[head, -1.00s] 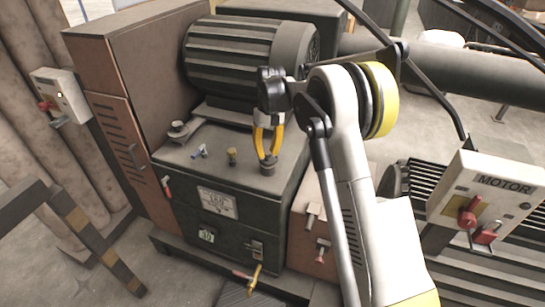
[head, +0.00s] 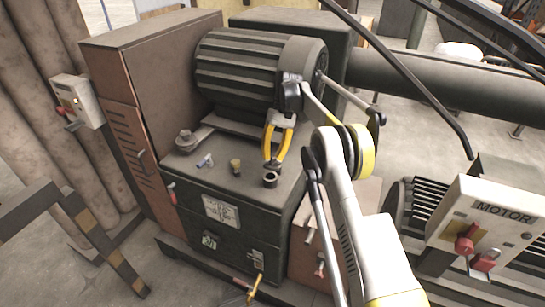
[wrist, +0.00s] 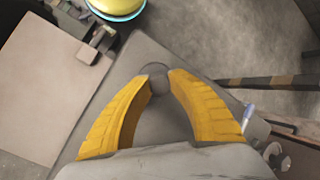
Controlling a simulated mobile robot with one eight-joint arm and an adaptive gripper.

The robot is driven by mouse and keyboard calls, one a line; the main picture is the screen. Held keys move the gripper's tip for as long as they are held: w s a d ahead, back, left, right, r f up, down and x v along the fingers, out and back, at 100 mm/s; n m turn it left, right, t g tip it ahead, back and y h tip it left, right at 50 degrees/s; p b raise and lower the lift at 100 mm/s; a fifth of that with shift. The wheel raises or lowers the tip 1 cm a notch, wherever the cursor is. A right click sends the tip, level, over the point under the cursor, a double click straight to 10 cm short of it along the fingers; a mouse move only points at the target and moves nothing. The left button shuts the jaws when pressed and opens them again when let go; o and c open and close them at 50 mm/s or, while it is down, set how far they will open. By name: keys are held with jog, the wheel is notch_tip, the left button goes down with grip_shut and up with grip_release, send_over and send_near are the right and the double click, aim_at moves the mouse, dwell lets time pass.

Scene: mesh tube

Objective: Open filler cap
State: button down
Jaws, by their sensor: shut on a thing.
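My gripper (head: 273,164), with yellow fingers, points down over the front right part of the dark tank top (head: 222,183). It is shut on the filler cap. The small dark round cap (wrist: 159,85) shows between the fingertips in the wrist view. A short dark filler neck (head: 270,181) with a ring-like rim stands just under the fingertips. In the wrist view a round rim (wrist: 153,69) shows just beyond the cap. The cap appears to be above the neck, but the gap is hard to judge.
The large ribbed motor (head: 250,75) is close behind my gripper. A MOTOR switch box (head: 487,222) is at the right. A striped rail (head: 95,235) is at the left.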

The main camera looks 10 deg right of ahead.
jog(key=c, duration=1.2)
grip_release()
jog(key=shift+o, duration=0.2)
notch_tip(320, 180, up, 10)
